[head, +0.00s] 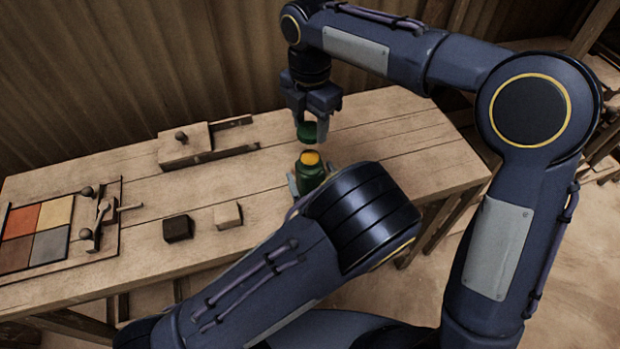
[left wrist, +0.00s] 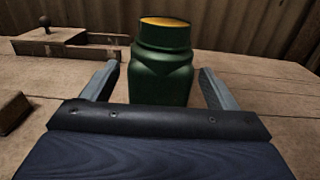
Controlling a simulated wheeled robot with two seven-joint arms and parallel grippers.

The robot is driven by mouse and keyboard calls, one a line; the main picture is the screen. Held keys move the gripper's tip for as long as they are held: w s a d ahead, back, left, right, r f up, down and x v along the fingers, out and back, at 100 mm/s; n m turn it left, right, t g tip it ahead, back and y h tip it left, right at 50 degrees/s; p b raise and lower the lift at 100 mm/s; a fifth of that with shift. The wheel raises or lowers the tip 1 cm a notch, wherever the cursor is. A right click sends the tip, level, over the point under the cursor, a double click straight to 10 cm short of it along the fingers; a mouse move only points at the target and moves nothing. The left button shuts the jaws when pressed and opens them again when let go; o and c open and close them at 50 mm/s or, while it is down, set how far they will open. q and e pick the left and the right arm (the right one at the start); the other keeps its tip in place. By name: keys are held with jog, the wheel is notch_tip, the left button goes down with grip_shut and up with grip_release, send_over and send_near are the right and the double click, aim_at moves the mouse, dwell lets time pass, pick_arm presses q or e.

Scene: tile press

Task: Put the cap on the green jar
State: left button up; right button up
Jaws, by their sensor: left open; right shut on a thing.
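The green jar (head: 310,173) stands upright on the wooden table, its mouth showing yellow-orange. It also shows in the left wrist view (left wrist: 163,65). My left gripper (head: 306,186) is open around the jar, one finger on each side; in the left wrist view (left wrist: 160,85) there are gaps between both fingers and the jar. My right gripper (head: 308,122) points down above the jar and is shut on the green cap (head: 307,132). The cap is held above the jar's mouth, apart from it.
The wooden table (head: 370,140) holds a tray of coloured tiles (head: 60,210) at left, with a lever press beside it. A dark block (head: 178,228) and a pale block (head: 228,215) lie left of the jar. A wooden slide box (head: 185,147) stands behind. The table's right end is clear.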

pick_arm(q)
jog(key=shift+x, duration=1.8)
jog(key=shift+c, duration=0.3)
jog(key=c, duration=1.4)
pick_arm(e)
send_over(310, 157)
jog(key=shift+f, duration=2.5)
jog(key=shift+f, duration=0.85)
jog(key=shift+f, duration=0.55)
